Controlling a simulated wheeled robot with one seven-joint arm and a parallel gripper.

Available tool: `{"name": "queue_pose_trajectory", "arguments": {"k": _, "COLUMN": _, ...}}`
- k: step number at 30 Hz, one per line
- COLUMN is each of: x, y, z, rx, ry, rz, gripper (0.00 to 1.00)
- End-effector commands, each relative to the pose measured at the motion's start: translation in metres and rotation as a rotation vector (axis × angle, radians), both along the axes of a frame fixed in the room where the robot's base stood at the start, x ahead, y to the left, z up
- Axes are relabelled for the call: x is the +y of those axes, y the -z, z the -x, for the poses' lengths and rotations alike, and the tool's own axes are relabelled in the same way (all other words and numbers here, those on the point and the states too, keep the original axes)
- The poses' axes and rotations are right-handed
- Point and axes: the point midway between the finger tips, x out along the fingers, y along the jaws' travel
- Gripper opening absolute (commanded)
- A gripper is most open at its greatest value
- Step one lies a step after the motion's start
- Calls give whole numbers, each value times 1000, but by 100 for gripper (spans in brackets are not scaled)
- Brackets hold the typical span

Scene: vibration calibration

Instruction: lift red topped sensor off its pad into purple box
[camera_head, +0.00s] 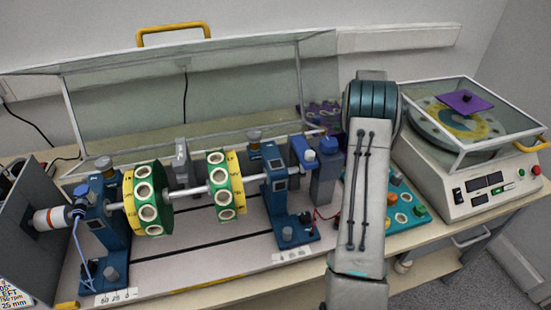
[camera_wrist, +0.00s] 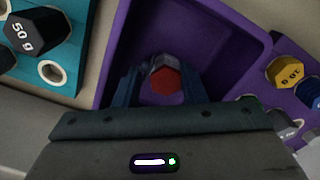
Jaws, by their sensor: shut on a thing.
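The red topped sensor (camera_wrist: 166,82) shows in the wrist view as a hexagonal red cap on a grey body. My gripper (camera_wrist: 162,84) is shut on it, with a blue finger on each side. The purple box (camera_wrist: 208,28) is open, and its floor and walls show around and beyond the sensor. The sensor is over or within the box; its height above the floor cannot be told. In the head view my arm hides my gripper and the sensor. A bit of purple (camera_head: 322,114) shows left of the arm there.
In the wrist view a teal tray (camera_wrist: 70,62) with a black 50 g weight (camera_wrist: 38,30) lies left of the box. A yellow weight (camera_wrist: 286,72) stands to the right. In the head view a shaft rig with green discs (camera_head: 150,198) is left, a turntable machine (camera_head: 480,190) right.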

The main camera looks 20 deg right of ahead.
Motion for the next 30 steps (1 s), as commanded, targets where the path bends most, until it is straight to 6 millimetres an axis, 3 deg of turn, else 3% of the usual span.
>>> {"name": "queue_pose_trajectory", "arguments": {"k": 15, "x": 0, "y": 8, "z": 0, "rx": 0, "ry": 0, "rz": 0, "gripper": 16}}
{"name": "queue_pose_trajectory", "arguments": {"k": 16, "x": 0, "y": 8, "z": 0, "rx": 0, "ry": 0, "rz": 0, "gripper": 43}}
{"name": "queue_pose_trajectory", "arguments": {"k": 18, "x": 0, "y": 7, "z": 0, "rx": 0, "ry": 0, "rz": 0, "gripper": 63}}
{"name": "queue_pose_trajectory", "arguments": {"k": 30, "x": 0, "y": 4, "z": 0, "rx": 0, "ry": 0, "rz": 0, "gripper": 63}}
